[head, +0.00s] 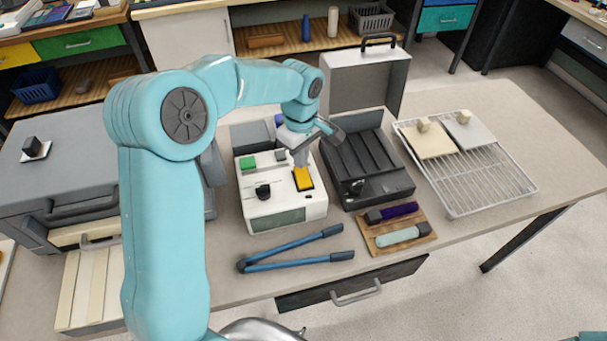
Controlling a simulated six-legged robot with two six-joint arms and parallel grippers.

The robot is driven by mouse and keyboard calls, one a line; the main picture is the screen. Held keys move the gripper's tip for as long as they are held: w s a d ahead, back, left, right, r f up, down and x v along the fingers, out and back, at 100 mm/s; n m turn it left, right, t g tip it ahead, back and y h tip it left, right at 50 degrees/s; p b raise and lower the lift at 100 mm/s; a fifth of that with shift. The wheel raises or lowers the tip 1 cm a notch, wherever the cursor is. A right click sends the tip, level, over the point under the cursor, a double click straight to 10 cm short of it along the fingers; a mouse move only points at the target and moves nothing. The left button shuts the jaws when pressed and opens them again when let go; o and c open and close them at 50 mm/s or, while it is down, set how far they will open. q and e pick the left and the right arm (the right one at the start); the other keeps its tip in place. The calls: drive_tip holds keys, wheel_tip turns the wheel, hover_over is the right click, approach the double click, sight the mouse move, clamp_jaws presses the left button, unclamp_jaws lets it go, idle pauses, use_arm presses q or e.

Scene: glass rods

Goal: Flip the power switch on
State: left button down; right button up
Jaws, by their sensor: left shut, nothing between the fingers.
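A white device (285,217) with a dark front panel stands on the table. Its top carries a yellow rocker-like part (304,181) in a dark frame, a green block (248,162) and a black knob (263,191). The yellow part looks like the power switch; its on or off position cannot be told. My left gripper (300,162) is shut and empty, pointing down at the far end of the yellow part. Whether it touches cannot be told. My left arm hides the area left of the device. My right gripper is not in view.
Blue-handled long tongs (295,262) lie in front. A wooden board (385,222) with two handled tools and a wire rack (490,180) are further right. Bare table shows at the right front.

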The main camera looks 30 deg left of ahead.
sight(300, 171)
use_arm(q)
drive_tip(key=shift+f+b, duration=0.95)
drive_tip(key=shift+f, duration=0.2)
idle(0.7)
drive_tip(key=shift+r+p, duration=2.6)
drive_tip(key=shift+r, duration=1)
drive_tip(key=shift+f, duration=0.1)
drive_tip(key=shift+s, duration=0.15)
